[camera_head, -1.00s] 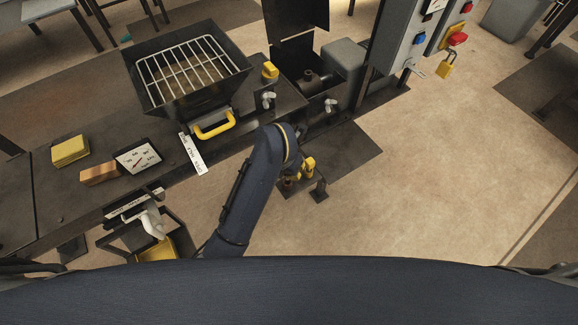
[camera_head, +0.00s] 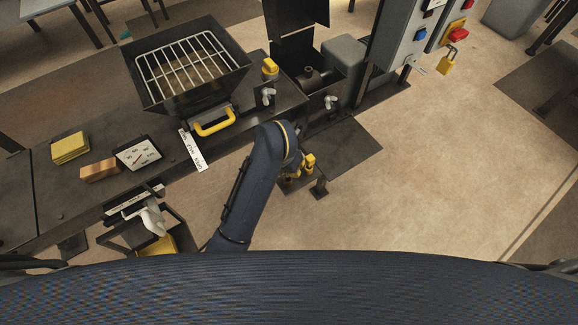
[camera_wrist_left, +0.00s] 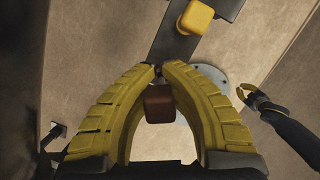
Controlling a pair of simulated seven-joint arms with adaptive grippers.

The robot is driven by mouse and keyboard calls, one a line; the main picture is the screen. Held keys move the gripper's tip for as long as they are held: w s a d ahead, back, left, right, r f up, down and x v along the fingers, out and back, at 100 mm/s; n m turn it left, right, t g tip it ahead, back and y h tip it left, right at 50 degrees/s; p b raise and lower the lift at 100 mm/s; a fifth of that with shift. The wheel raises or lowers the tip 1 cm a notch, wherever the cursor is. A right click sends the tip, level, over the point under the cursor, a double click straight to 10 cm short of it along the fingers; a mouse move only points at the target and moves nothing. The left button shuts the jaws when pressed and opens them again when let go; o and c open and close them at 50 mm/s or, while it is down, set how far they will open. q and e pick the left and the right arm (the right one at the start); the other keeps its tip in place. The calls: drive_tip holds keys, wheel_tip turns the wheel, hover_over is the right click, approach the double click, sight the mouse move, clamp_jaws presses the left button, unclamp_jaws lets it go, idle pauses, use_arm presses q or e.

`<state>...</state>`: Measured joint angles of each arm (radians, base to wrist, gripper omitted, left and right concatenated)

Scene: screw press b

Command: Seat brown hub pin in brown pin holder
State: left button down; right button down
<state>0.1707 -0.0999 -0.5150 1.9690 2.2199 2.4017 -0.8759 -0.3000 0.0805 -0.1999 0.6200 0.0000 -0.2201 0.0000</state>
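My left gripper (camera_wrist_left: 158,72) has two curved yellow fingers that come together at the tips in the left wrist view. A brown block-like piece, apparently the brown hub pin (camera_wrist_left: 159,104), sits between the fingers. A thin dark part of it appears pinched at the tips. In the head view my left forearm hides most of this gripper. I cannot pick out the brown pin holder for sure. A second yellow gripper on a dark arm, apparently my right gripper (camera_wrist_left: 258,100), shows at the right of the left wrist view; its opening is unclear.
Beyond the fingertips are a dark bar with a yellow block (camera_wrist_left: 197,17) and a grey round plate (camera_wrist_left: 209,74). Open floor (camera_head: 430,190) lies to the right.

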sight(289, 177)
use_arm(q)
drive_tip(key=shift+f, duration=0.1)
drive_tip(key=shift+f, duration=1.3)
drive_tip(key=shift+f, duration=0.1)
idle(0.5)
drive_tip(key=shift+f, duration=0.15)
